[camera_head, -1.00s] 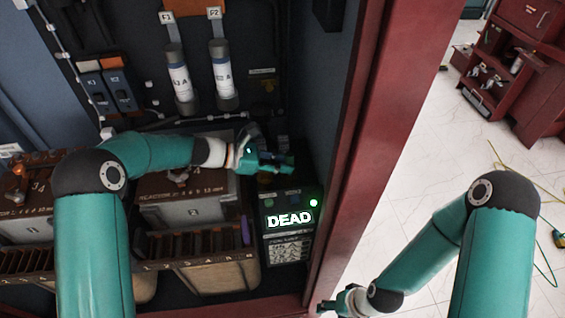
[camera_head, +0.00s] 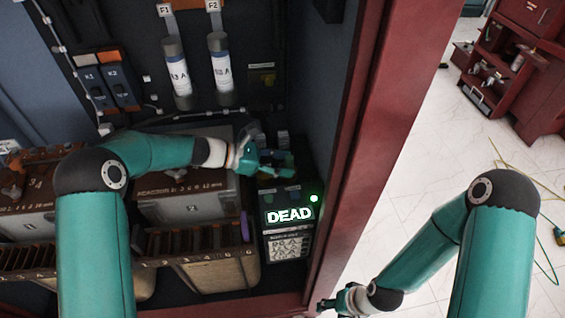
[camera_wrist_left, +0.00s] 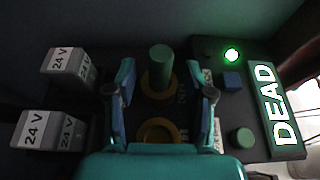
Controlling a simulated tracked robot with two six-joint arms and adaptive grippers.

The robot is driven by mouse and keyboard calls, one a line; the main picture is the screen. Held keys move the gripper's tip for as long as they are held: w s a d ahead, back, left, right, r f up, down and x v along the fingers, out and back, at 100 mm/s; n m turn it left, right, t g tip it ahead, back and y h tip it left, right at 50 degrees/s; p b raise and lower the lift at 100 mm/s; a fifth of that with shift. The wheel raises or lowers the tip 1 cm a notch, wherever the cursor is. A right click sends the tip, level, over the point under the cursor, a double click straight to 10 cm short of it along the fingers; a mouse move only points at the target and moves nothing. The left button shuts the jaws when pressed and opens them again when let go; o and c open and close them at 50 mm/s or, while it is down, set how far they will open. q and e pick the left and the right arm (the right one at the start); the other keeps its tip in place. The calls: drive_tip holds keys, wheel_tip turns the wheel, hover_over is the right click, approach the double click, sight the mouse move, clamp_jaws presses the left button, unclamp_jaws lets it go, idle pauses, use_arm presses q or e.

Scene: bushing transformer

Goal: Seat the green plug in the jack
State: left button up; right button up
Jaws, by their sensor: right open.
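The green plug (camera_wrist_left: 160,66) stands upright in the left wrist view, its lower end within a yellow ring. I cannot tell how deep it sits. A second yellow ring, an empty-looking jack (camera_wrist_left: 159,131), lies nearer my left gripper's palm. My left gripper (camera_wrist_left: 165,92) is open, its fingers apart on either side, with visible gaps to the plug. In the head view my left gripper (camera_head: 278,163) is over the top of the box with the DEAD display (camera_head: 289,216) and hides the plug. My right gripper (camera_head: 328,305) is open and empty, low near the cabinet's red frame.
A green lamp (camera_wrist_left: 231,55), a blue button (camera_wrist_left: 232,80) and a green button (camera_wrist_left: 242,137) are beside the display. Two 24 V blocks (camera_wrist_left: 68,65) (camera_wrist_left: 48,131) stand opposite. The red cabinet post (camera_head: 375,130) rises right of the box.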

use_arm(q)
wheel_tip(320, 180, up, 10)
idle(0.7)
idle(0.4)
